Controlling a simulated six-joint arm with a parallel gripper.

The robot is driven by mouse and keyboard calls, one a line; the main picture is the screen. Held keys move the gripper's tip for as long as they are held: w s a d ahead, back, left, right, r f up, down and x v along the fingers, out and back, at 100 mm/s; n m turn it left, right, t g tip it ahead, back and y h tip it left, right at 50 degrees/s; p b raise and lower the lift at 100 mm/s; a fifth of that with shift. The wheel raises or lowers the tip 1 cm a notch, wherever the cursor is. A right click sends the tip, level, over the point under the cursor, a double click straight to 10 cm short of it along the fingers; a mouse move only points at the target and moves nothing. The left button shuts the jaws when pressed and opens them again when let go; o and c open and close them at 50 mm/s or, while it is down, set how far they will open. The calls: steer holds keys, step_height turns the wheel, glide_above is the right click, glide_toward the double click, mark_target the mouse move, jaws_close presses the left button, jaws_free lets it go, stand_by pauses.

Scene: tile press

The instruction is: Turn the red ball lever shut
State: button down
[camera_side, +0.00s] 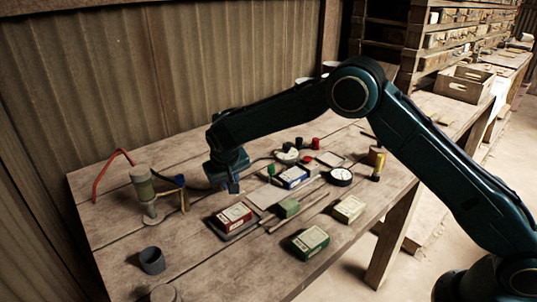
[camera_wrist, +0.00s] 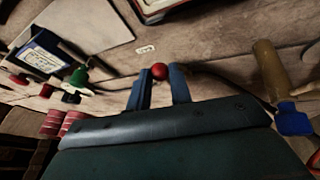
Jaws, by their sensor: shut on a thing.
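The red ball (camera_wrist: 160,71) of the lever shows in the wrist view, between the tips of my gripper's two blue fingers (camera_wrist: 160,85). My gripper is shut on it. The lever's arm and base are hidden behind the gripper body, so I cannot tell its angle. In the side view, my gripper (camera_side: 233,187) is low over the middle of the table, and the red ball cannot be made out there. A small pale label (camera_wrist: 145,49) lies on the wood just beyond the ball.
A green knob (camera_wrist: 79,76) and a dark blue box (camera_wrist: 40,54) stand to the left in the wrist view. A tan cylinder (camera_wrist: 271,72) is at right. In the side view, a red box on a dark tray (camera_side: 234,215) is near the gripper. A grey cup (camera_side: 152,260) stands front left.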

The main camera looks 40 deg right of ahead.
steer(key=c, duration=1.3)
jaws_free()
steer(key=shift+r, duration=0.1)
steer(key=v, duration=1.3)
steer(key=shift+s+a+r, duration=0.1)
steer(key=shift+a+r, duration=0.05)
steer(key=shift+r, duration=0.15)
